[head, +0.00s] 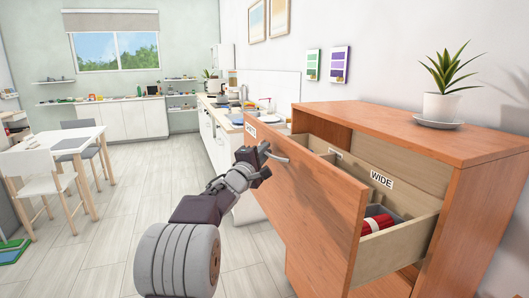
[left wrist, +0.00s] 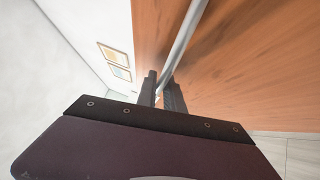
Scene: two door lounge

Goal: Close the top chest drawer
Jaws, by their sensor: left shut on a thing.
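The wooden chest (head: 487,205) stands at the right in the head view. Its top drawer (head: 315,192) is pulled out, and its inside shows dividers, a "WIDE" label and a red and dark item (head: 377,222). My left gripper (head: 262,155) is at the drawer front, shut on the metal bar handle (head: 275,156). In the left wrist view the fingers (left wrist: 162,90) close around the handle (left wrist: 184,38), with the drawer front (left wrist: 235,70) beside them. My right gripper is not in view.
A potted plant (head: 441,100) stands on a saucer on the chest top. A white table (head: 55,142) with chairs is at the left. A kitchen counter (head: 220,125) runs behind the chest. The floor between is clear.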

